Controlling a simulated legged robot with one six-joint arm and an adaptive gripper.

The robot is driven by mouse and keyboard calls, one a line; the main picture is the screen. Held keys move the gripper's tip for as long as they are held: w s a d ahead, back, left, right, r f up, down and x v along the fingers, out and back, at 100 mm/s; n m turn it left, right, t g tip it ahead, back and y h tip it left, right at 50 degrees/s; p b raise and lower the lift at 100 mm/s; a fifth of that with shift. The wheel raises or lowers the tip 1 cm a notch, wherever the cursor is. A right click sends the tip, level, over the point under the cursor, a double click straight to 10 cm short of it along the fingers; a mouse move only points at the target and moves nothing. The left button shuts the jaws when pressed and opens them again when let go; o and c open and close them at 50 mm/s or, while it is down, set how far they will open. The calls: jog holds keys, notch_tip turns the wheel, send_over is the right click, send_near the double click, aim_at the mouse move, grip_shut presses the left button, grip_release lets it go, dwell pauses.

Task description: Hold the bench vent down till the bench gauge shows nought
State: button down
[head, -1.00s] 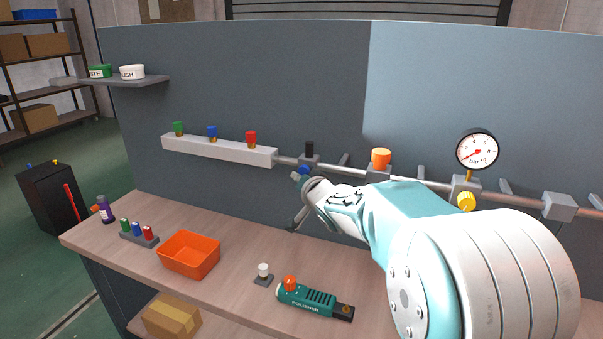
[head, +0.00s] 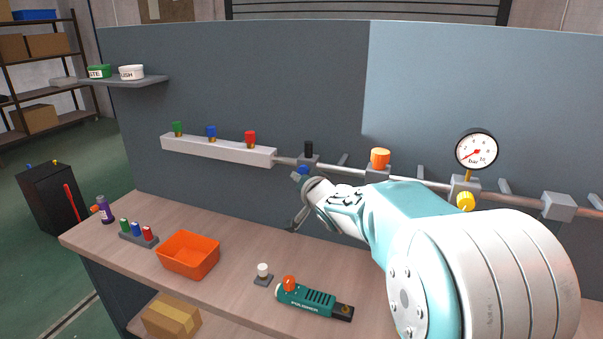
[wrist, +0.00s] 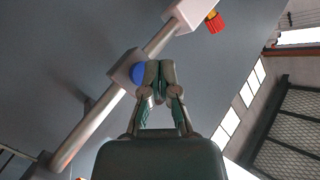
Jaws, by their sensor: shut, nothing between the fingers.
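I cannot tell whether the button is pressed in.
A yellow knob (head: 466,201) sits below the gauge, and an orange knob (head: 380,158) on the pipe. A white manifold (head: 218,150) carries green, blue and red knobs. On the bench stand an orange bin (head: 189,255), a white button (head: 263,270) and a green polisher (head: 313,299).

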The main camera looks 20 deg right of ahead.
jog(key=shift+d, duration=0.15)
jog(key=shift+w+d+r, duration=0.1)
jog(key=shift+w+d, duration=0.1)
jog(key=shift+w, duration=0.05)
jog(key=shift+w+d, duration=0.25)
jog(key=shift+w, duration=0.15)
dwell(0.9)
dwell(0.3)
jog(key=shift+s+a, duration=0.55)
jog(key=shift+s, duration=0.2)
jog(key=s+a, duration=0.1)
jog(key=s, duration=0.1)
jog(key=s+a, duration=0.2)
dwell(0.3)
dwell(0.6)
